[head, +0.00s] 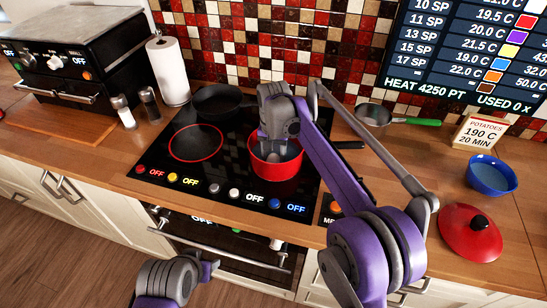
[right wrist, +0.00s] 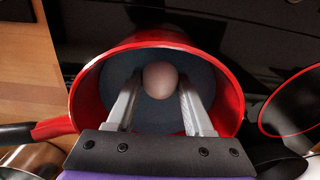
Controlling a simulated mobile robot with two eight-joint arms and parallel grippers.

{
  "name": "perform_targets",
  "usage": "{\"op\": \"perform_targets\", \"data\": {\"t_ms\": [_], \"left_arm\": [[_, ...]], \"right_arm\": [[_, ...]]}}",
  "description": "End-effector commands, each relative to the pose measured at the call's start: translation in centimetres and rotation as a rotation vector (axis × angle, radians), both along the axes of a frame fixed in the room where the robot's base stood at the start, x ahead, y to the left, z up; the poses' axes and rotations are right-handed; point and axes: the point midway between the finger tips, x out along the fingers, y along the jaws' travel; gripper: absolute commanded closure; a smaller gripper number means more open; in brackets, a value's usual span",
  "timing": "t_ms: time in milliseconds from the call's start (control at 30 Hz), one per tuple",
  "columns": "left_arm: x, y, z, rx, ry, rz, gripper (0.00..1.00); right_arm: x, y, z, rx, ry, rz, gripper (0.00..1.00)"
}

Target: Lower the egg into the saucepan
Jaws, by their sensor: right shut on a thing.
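The red saucepan (head: 275,171) stands on the black cooktop at its front right, its dark handle pointing right. My right gripper (head: 280,150) reaches down into its mouth from above. In the right wrist view, the pale brown egg (right wrist: 160,80) sits between the two fingers of my right gripper (right wrist: 160,92), which is shut on it. Behind the egg is the blue-grey inside of the red saucepan (right wrist: 232,98). The egg's gap to the pan bottom cannot be judged.
A black frying pan (head: 217,101) sits on the back of the cooktop (head: 190,180). To the right are a small steel pan (head: 374,115) with a green handle, a blue bowl (head: 491,175) and a red lid (head: 470,232). Paper towels (head: 168,72) and two shakers stand left.

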Motion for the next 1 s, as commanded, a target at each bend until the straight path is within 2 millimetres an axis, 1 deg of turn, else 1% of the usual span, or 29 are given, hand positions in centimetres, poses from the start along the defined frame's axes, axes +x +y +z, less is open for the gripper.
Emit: {"op": "perform_targets", "data": {"t_ms": [133,167,300,333,667,767,867,1000], "left_arm": [[0.0,0.0,0.0,0.0,0.0,0.0,0.5],[0.0,0.0,0.0,0.0,0.0,0.0,0.5],[0.0,0.0,0.0,0.0,0.0,0.0,0.5],[0.0,0.0,0.0,0.0,0.0,0.0,0.5],[0.0,0.0,0.1,0.0,0.0,0.0,0.5],[0.1,0.0,0.2,0.0,-0.001,0.0,0.5],[0.1,0.0,0.4,0.0,-0.003,0.0,0.5],[0.3,0.0,0.8,0.0,-0.005,0.0,0.5]], "right_arm": [[0.0,0.0,0.0,0.0,0.0,0.0,1.0],[0.0,0.0,0.0,0.0,0.0,0.0,0.43],[0.0,0.0,0.0,0.0,0.0,0.0,0.17],[0.0,0.0,0.0,0.0,0.0,0.0,0.13],[0.0,0.0,0.3,0.0,0.0,0.0,0.13],[0.0,0.0,1.3,0.0,0.0,0.0,0.13],[0.0,0.0,3.1,0.0,0.0,0.0,0.13],[0.0,0.0,6.1,0.0,-0.001,0.0,0.13]]}}
